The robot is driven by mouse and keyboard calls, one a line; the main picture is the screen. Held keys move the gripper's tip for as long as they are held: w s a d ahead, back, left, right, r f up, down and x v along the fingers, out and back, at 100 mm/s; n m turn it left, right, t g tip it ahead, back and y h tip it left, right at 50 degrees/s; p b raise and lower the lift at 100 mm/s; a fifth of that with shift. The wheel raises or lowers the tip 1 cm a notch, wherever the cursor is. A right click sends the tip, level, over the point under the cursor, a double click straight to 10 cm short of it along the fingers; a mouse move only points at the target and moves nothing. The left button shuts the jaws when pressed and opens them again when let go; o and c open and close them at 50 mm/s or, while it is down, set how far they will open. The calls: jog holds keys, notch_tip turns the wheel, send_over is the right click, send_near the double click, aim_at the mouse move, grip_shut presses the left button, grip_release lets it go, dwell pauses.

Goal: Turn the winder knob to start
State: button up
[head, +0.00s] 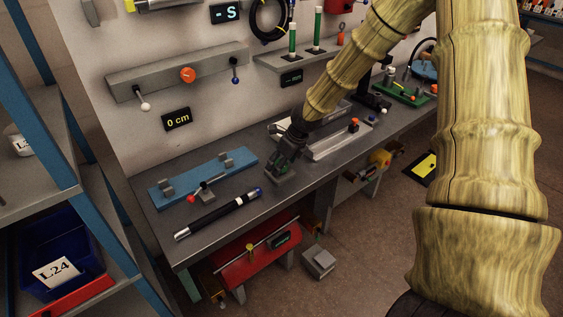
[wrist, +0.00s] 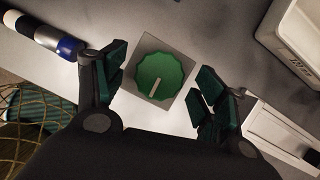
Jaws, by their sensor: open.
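A green scalloped knob (wrist: 160,72) sits on a square grey plate (wrist: 139,50) in the wrist view. A pale pointer line on it runs from near its middle toward its lower edge. In the head view the grey base (head: 283,179) shows on the bench, while the knob is mostly hidden behind my gripper (head: 285,164). My gripper is open above the knob. In the wrist view its dark green finger pads (wrist: 164,72) stand to the left and right of the knob, with gaps on both sides.
A black and silver cylinder (head: 218,215) lies left of the knob on the grey bench (head: 318,178). A blue fixture (head: 205,176) with a red-tipped lever stands behind it. A pale rail device (head: 341,139) is to the right. The wall carries a "0 cm" display (head: 176,119).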

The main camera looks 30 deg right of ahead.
jog(key=c, duration=1)
jog(key=shift+c, duration=0.2)
jog(key=shift+f+b, duration=0.1)
jog(key=shift+b, duration=0.35)
jog(key=shift+m, duration=0.3)
jog(key=o, duration=1)
jog(key=shift+o, duration=0.2)
jog(key=shift+r, duration=0.2)
jog(key=v, duration=1.1)
jog(key=shift+r, duration=0.4)
